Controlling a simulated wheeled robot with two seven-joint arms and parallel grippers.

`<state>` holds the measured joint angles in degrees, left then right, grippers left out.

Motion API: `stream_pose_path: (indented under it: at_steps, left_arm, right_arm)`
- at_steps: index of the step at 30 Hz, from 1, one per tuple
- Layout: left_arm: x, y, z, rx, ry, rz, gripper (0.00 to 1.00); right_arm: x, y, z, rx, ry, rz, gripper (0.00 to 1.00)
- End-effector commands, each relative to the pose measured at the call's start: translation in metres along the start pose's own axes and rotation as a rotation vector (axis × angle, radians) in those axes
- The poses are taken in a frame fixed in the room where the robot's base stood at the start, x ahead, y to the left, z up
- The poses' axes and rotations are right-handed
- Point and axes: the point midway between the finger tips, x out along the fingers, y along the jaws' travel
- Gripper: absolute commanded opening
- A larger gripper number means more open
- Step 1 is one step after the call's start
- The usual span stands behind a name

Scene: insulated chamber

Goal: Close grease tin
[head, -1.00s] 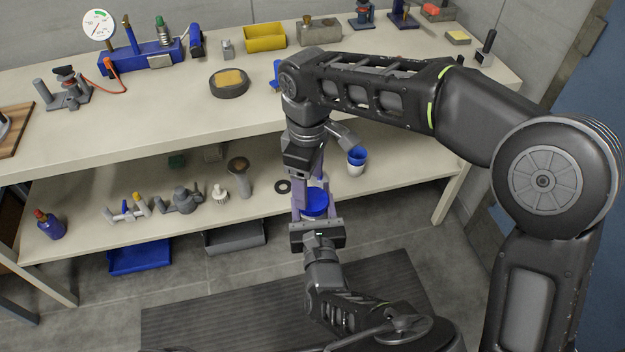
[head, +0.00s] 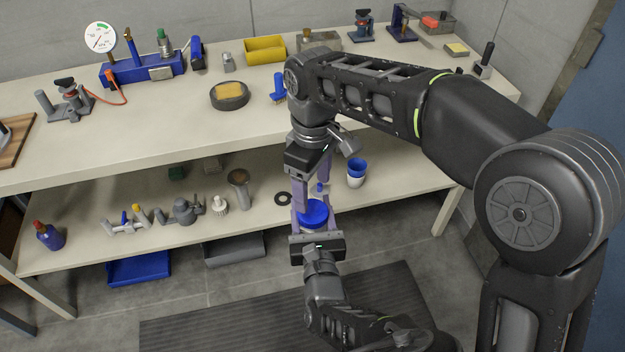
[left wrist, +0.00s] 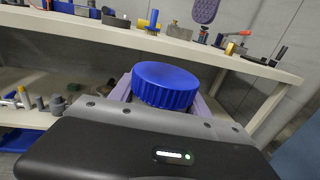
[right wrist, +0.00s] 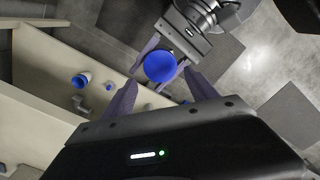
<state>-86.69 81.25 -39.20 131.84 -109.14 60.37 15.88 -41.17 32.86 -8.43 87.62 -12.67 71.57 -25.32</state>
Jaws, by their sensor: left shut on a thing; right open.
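The grease tin, with a ribbed blue lid (head: 313,213) on top and a pale body (head: 313,230) partly showing below, is upright in front of the lower shelf. My left gripper (head: 313,208) is shut on it from below, with a purple finger on each side. The lid is large in the left wrist view (left wrist: 165,84) and round from above in the right wrist view (right wrist: 160,66). I cannot tell whether the lid is fully seated. My right gripper (right wrist: 165,87) is open above the tin, its fingers pointing down on either side of the lid, apparently without gripping it.
The lower shelf (head: 90,252) holds a blue-and-white cup (head: 356,172), a dark ring (head: 283,198) and several fittings. The bench top above (head: 170,115) carries a round tin with yellow contents (head: 229,95) and a blue brush (head: 279,88). A dark mat (head: 230,320) lies on the floor.

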Motion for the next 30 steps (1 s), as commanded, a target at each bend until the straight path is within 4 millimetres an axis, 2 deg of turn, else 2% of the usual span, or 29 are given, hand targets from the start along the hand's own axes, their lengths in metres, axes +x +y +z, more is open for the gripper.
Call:
stream_pose_path:
  at_steps: [9,15,26,30]
  left_arm:
    - [0.000,0.000,0.001,0.000,-0.001,0.000,0.00]
    - [0.000,0.000,0.001,0.000,-0.001,0.000,0.00]
    - [0.000,0.000,0.001,0.000,-0.001,0.000,0.00]
    - [0.000,0.000,0.001,0.000,-0.001,0.000,0.00]
  right_arm:
    - [0.045,-0.001,0.001,0.000,-0.003,-0.002,0.67]
    - [0.065,-0.001,0.000,-0.001,-0.002,-0.001,0.67]
    - [0.069,0.000,0.000,0.000,0.000,0.000,0.67]
    - [0.069,0.000,0.000,0.000,0.000,0.000,0.55]
